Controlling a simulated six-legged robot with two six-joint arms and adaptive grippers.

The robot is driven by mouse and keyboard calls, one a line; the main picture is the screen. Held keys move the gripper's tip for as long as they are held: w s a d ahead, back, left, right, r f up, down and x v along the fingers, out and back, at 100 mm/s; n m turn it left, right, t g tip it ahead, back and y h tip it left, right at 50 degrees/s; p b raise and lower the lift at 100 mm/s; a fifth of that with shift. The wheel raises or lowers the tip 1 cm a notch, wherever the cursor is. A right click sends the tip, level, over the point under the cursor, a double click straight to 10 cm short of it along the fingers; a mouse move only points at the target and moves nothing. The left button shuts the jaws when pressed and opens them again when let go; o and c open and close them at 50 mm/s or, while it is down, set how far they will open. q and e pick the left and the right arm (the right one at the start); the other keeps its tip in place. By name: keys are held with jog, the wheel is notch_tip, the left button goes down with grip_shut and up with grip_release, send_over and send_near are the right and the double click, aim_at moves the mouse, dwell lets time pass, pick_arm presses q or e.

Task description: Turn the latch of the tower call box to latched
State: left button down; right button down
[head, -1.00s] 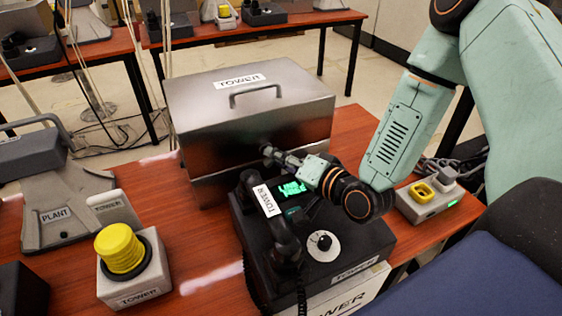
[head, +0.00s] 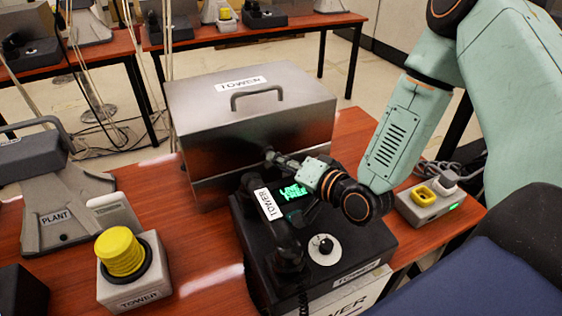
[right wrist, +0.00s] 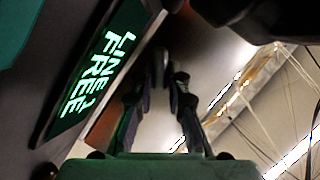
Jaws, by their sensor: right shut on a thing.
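The tower call box (head: 215,125) is a grey metal box with a top handle and a TOWER label, its lid down. Its latch is on the front face, mostly hidden by my right gripper (head: 274,156), which is shut on it. I cannot tell the latch's angle. In the right wrist view, the fingers of my right gripper (right wrist: 160,75) converge on a small dark part, presumably the latch, in front of the metal face. My left gripper is not in view.
A black TOWER telephone (head: 360,240) with a handset (head: 272,215) stands close under my right wrist. A yellow button (head: 121,251) is at left, a grey switch box (head: 430,205) at right. Open table lies left of the telephone.

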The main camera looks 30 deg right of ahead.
jog(key=shift+w+a+r+n+g+h+p, duration=0.1)
jog(key=shift+a+n+g+h+p, duration=0.1)
jog(key=shift+n+h+p, duration=0.8)
jog(key=shift+s+a+r+n+g+h+p, duration=0.15)
jog(key=shift+n+h+p, duration=0.35)
jog(key=shift+n, duration=0.95)
jog(key=shift+w+a+r+n+g+h+p, duration=0.2)
jog(key=shift+n+h+p, duration=0.3)
jog(key=shift+n+h, duration=0.6)
jog(key=shift+d+f+n, duration=0.1)
jog(key=shift+f+n, duration=0.05)
jog(key=shift+n, duration=0.1)
jog(key=c, duration=1.3)
grip_release()
